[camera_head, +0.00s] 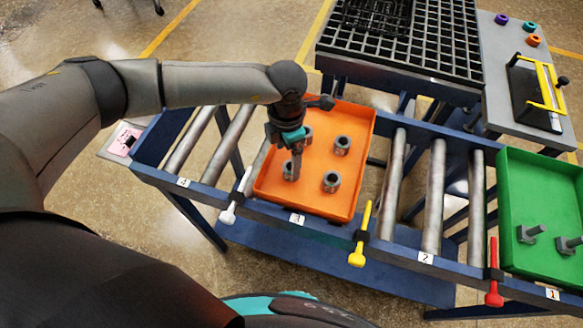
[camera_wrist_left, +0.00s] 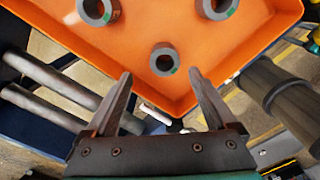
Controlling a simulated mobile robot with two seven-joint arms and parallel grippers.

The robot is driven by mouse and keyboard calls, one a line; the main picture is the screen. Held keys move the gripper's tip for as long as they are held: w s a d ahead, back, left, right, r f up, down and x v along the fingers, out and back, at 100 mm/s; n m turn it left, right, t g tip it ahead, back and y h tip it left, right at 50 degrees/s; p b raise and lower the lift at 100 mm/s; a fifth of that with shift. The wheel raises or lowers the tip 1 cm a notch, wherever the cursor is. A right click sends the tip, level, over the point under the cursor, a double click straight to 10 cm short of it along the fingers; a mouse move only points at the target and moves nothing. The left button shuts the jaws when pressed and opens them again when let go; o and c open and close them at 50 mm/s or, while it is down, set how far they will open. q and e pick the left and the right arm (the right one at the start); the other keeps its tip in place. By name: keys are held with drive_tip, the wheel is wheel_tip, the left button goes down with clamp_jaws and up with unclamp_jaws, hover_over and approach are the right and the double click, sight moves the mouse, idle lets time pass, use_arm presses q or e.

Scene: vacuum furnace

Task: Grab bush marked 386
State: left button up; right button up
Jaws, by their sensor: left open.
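Several grey ring-shaped bushes stand in the orange tray (camera_head: 318,205). In the head view one is at the back right (camera_head: 342,145), one at the front right (camera_head: 331,181), one at the front left beside my fingers (camera_head: 288,171), and one is partly hidden behind my gripper. My left gripper (camera_head: 295,168) points down over the tray's left part. In the left wrist view its fingers (camera_wrist_left: 160,73) are open and empty, with the nearest bush (camera_wrist_left: 164,60) just beyond the gap between the tips. Two more bushes lie farther on. The number 386 cannot be read on any bush.
The tray sits on a blue roller conveyor (camera_head: 435,200) with white, yellow and red levers along its front edge. A green tray (camera_head: 535,195) with bolt-like parts is at the right. A black grid rack (camera_head: 400,40) stands behind.

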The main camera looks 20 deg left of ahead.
use_arm(q)
drive_tip(key=shift+s+d+f, duration=0.1)
drive_tip(key=shift+d+f, duration=0.05)
drive_tip(key=shift+f, duration=0.75)
drive_tip(key=shift+w+d+f, duration=0.1)
drive_tip(key=shift+d+f, duration=0.1)
drive_tip(key=shift+f, duration=0.7)
drive_tip(key=shift+s+d+f, duration=0.1)
drive_tip(key=shift+d+f, duration=0.05)
drive_tip(key=shift+f, duration=0.75)
clamp_jaws()
drive_tip(key=shift+r, duration=0.1)
